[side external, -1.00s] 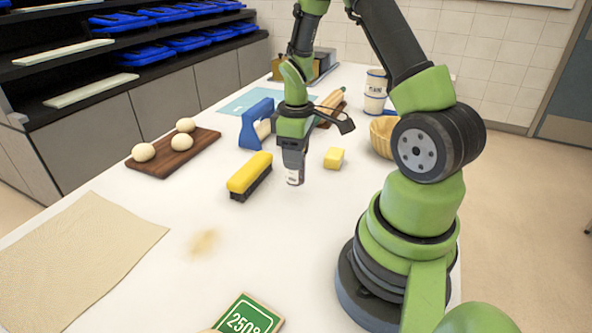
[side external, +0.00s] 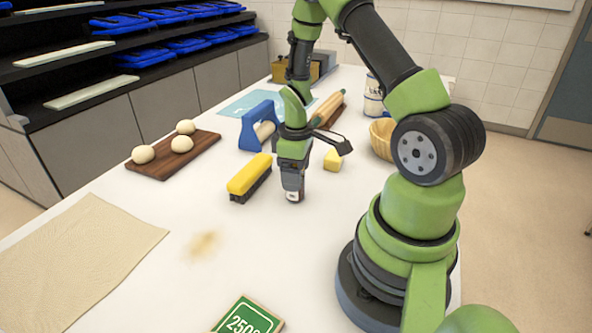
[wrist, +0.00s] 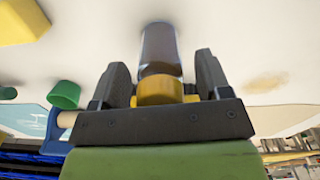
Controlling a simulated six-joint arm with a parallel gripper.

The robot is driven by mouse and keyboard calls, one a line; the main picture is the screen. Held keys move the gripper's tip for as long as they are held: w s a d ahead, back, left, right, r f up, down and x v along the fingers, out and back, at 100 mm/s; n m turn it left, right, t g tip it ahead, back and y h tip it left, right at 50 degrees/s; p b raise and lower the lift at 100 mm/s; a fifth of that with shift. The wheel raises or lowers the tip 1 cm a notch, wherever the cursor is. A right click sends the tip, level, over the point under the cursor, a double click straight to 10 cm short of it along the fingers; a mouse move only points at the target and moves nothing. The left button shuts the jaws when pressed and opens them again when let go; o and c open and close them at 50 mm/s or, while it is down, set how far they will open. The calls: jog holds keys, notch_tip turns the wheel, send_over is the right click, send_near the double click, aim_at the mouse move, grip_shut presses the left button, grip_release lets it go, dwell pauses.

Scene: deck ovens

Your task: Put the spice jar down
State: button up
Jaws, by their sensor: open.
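The spice jar (wrist: 160,48), a clear-grey cylinder with a yellow end, is between the two fingers of my gripper (wrist: 162,85) in the wrist view. The fingers are open, with a gap on each side of the jar's yellow end. In the side view my gripper (side external: 292,188) points down at the white table, and the pale lower end of the jar (side external: 294,197) shows below the fingers, at the tabletop. The rest of the jar is hidden by the gripper there.
A yellow brush (side external: 249,175) lies just left of my gripper, and a yellow block (side external: 333,160) is behind it to the right.

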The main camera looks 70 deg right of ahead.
jog(key=shift+r, duration=0.1)
notch_tip(320, 180, up, 12)
jog(key=shift+f, duration=0.1)
jog(key=s+a+r+m+t, duration=0.2)
jog(key=a+r+m+t, duration=0.15)
jog(key=a+r, duration=0.65)
jog(key=s+a+r+m+t+y, duration=0.2)
jog(key=s+a+r+t, duration=0.1)
jog(key=s+a, duration=0.4)
jog(key=shift+a+r+t, duration=0.35)
jog(key=shift+a+r, duration=0.05)
jog(key=shift+r, duration=0.2)
